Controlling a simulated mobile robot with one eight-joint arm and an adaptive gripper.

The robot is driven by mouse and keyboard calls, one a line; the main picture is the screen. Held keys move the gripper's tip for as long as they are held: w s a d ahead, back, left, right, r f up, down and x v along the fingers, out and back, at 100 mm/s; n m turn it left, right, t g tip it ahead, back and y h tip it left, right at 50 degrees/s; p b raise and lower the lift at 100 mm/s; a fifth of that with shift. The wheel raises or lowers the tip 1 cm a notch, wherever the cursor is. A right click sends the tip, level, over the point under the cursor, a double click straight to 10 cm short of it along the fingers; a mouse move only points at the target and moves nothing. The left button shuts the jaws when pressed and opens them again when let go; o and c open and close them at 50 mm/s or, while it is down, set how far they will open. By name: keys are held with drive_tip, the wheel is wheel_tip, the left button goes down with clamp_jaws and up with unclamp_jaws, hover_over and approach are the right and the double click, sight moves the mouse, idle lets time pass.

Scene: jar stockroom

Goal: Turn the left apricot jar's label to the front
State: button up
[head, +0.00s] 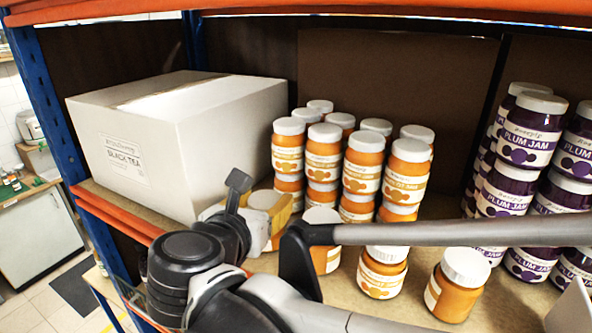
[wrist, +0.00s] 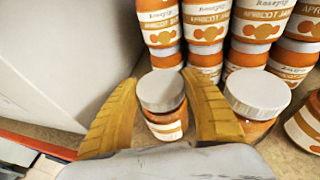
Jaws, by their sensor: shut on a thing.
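My gripper (wrist: 162,95) is shut on the left apricot jar (wrist: 168,118), one yellow finger on each side of it. This jar is orange with a white lid and stands upright at the front left of the shelf. In the wrist view part of its white and orange label band shows low on the body; its lettering cannot be read. In the head view only its lid (head: 265,200) shows clearly, between the fingers of my gripper; my arm hides most of its body.
Another apricot jar (wrist: 256,98) stands close on the right. More front jars (head: 384,272) (head: 458,286) stand further right. Stacked apricot jars (head: 324,153) are behind, a white carton (head: 165,140) is at left, and plum jam jars (head: 530,135) are at right.

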drive_tip(key=shift+f, duration=0.1)
drive_tip(key=o, duration=1.5)
drive_tip(key=shift+s, duration=0.1)
drive_tip(key=v, duration=1.2)
